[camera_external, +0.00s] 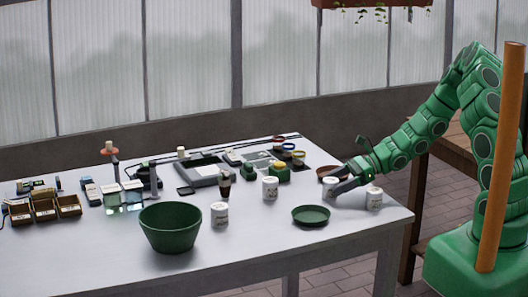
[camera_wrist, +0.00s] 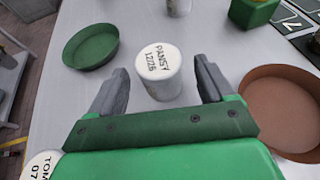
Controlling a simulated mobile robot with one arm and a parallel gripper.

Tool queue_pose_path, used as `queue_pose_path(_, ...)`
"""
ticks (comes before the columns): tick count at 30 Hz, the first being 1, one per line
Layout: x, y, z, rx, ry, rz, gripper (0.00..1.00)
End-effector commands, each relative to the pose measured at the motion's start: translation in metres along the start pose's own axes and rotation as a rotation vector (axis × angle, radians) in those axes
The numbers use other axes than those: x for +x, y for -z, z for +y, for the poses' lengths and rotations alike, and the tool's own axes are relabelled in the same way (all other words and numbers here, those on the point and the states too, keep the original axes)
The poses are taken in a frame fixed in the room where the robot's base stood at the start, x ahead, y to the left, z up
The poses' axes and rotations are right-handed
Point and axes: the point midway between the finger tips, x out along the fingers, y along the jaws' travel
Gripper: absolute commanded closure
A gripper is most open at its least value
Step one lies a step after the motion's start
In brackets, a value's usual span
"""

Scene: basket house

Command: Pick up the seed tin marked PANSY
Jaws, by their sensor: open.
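The PANSY tin (camera_wrist: 157,72) is a white cylinder with "PANSY 12/26" on its lid, upright on the table in the wrist view. In the external view a white tin (camera_external: 330,187) stands at my gripper (camera_external: 343,188), partly covered by it. In the wrist view my gripper (camera_wrist: 156,88) is open, with one finger on each side of the PANSY tin and visible gaps between. Another white tin (camera_wrist: 40,165), its lid lettering starting "TOM" and cut off, is at the lower left. Other white tins (camera_external: 270,188) (camera_external: 219,214) (camera_external: 374,198) stand on the table.
A green dish (camera_wrist: 91,46) lies left of the PANSY tin, and a brown round dish (camera_wrist: 283,110) lies right, close to a finger. A large green bowl (camera_external: 170,226) stands at the front of the table. Trays and small boxes crowd the back and left.

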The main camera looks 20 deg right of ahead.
Motion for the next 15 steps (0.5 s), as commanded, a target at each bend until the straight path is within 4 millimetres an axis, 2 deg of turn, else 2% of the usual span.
queue_pose_path(6,0.019,0.000,0.000,0.001,-0.001,-0.001,0.19)
queue_pose_path(15,0.024,0.000,0.000,0.000,0.000,0.000,0.19)
